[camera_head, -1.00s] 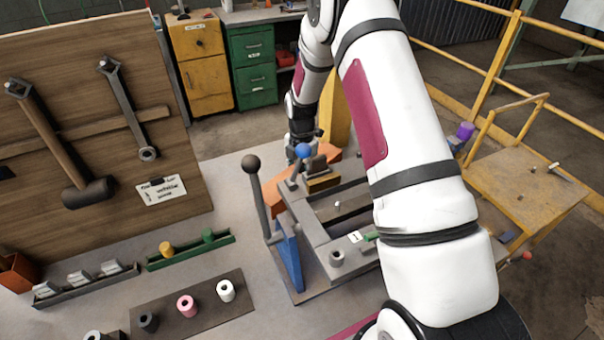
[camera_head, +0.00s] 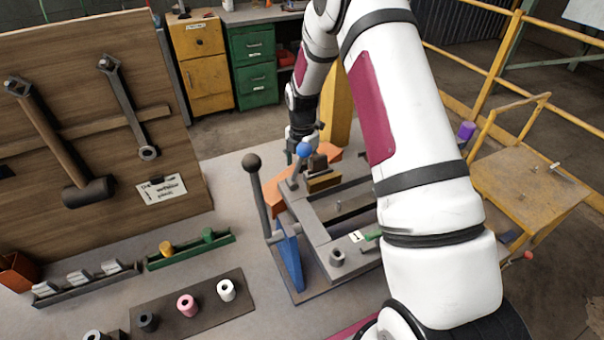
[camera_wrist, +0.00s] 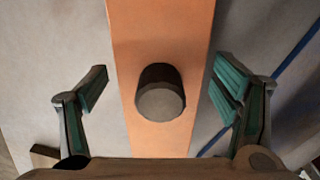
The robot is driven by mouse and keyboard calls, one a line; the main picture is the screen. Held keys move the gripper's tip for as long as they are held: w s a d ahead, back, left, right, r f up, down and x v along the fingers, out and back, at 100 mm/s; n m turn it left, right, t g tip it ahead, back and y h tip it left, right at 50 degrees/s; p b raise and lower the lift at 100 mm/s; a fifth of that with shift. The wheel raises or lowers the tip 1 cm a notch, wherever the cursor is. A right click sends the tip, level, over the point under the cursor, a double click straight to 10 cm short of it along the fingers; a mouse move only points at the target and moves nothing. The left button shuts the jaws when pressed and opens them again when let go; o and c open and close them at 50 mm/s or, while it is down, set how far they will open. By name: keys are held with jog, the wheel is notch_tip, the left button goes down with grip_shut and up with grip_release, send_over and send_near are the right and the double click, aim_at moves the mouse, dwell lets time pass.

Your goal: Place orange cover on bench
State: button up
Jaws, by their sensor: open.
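The orange cover (camera_head: 329,153) is at the far end of the metal fixture (camera_head: 325,238), partly hidden by it in the head view. In the wrist view, the orange cover (camera_wrist: 160,30) is a flat strip running up the middle, with a dark round knob (camera_wrist: 160,95) on it. My gripper (camera_wrist: 161,78) is open, with one green-padded finger on each side of the strip and knob. No contact with the knob shows. In the head view my gripper (camera_head: 301,140) is over the cover, its fingertips mostly hidden. The grey bench (camera_head: 225,188) lies around the fixture.
A ball-topped lever (camera_head: 252,163) and a blue-topped lever (camera_head: 303,150) stand close to my gripper. A tool board (camera_head: 95,130) is at left. Trays of small parts (camera_head: 190,253) are at front left. Bare bench lies between board and fixture.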

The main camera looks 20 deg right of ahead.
notch_tip(320, 180, up, 10)
jog(key=shift+b, duration=0.45)
dwell(0.4)
